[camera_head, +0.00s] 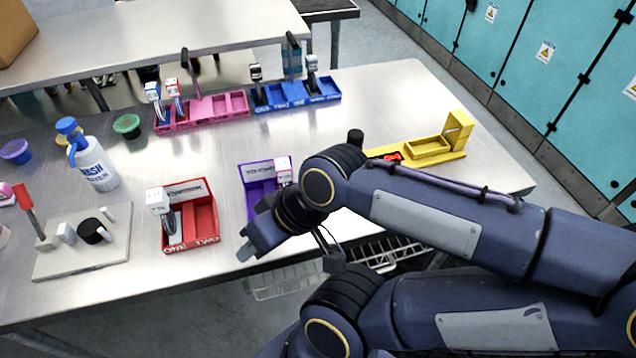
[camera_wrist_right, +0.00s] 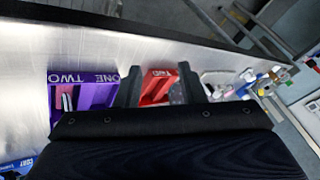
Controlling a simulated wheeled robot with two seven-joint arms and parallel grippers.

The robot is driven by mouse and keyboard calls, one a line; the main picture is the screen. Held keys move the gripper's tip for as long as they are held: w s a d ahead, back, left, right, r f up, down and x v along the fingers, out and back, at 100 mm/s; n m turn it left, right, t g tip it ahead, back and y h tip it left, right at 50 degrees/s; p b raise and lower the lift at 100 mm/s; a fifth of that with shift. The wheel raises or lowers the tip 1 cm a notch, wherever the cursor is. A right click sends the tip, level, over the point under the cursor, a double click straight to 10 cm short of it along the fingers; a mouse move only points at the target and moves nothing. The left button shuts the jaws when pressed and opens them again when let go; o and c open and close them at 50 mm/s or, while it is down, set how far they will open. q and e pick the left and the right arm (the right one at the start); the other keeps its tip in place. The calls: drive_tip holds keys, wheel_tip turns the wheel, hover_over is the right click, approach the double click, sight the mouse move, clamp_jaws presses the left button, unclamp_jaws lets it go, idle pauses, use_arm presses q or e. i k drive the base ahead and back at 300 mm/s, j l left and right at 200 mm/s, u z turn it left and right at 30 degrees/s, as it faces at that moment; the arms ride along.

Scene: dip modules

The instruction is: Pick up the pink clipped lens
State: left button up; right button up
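No pink clipped lens can be told for certain. A small pink piece (camera_wrist_right: 68,101) shows in a compartment of the purple tray (camera_wrist_right: 92,103) in the right wrist view. In the head view the purple tray (camera_head: 257,172) is partly hidden by my arm, and a white-headed piece (camera_head: 283,172) stands at its right side. My right gripper (camera_head: 293,252) is at the table's front edge, in front of the purple tray. In the right wrist view its two fingers (camera_wrist_right: 160,82) are apart with nothing held between them. My left gripper is not seen.
A red tray (camera_head: 203,216) stands left of the purple one. Pink (camera_head: 218,106) and blue (camera_head: 322,88) trays stand behind, a yellow tray (camera_head: 428,148) at right. A white bottle (camera_head: 96,165) and a grey board (camera_head: 70,262) are at left. Bare table lies between the rows.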

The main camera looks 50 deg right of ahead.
sight(282, 165)
drive_tip(key=z, duration=1.65)
drive_tip(key=j+z, duration=0.15)
drive_tip(key=j, duration=0.4)
drive_tip(key=k+j+z, duration=0.1)
drive_tip(key=j, duration=0.4)
